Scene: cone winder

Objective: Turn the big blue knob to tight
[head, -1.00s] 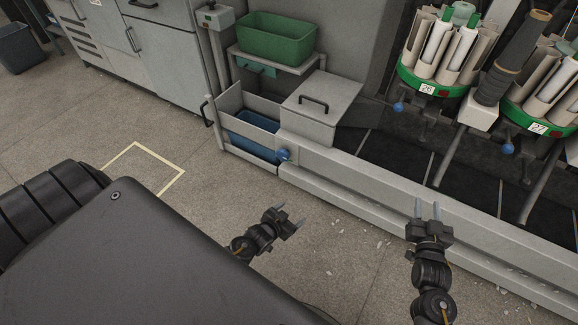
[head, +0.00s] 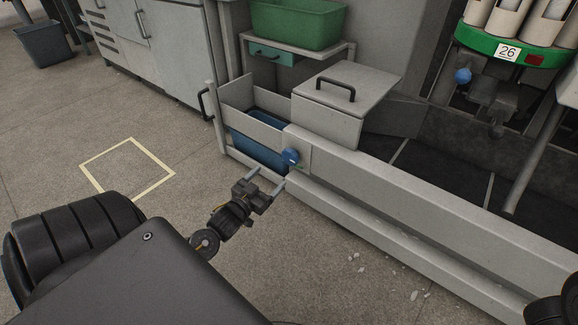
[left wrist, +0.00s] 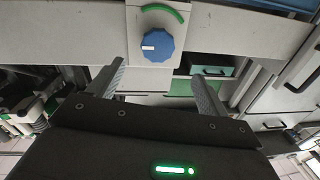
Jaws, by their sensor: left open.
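The big blue knob (head: 291,156) sits on the front of the grey machine rail, near its left end. In the left wrist view the knob (left wrist: 160,46) shows face on, with a white mark on its left side. A green arc (left wrist: 164,11) curves above it and to its upper right; the mark does not point at the arc. My left gripper (head: 267,177) is open and empty, just short of the knob and slightly below left of it. In the wrist view its fingers (left wrist: 158,70) spread to either side below the knob, not touching it. My right gripper is out of view.
A grey box with a black handle (head: 348,92) stands above the rail. A smaller blue knob (head: 462,76) is under spindle 26. The floor before the rail is clear except for scraps.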

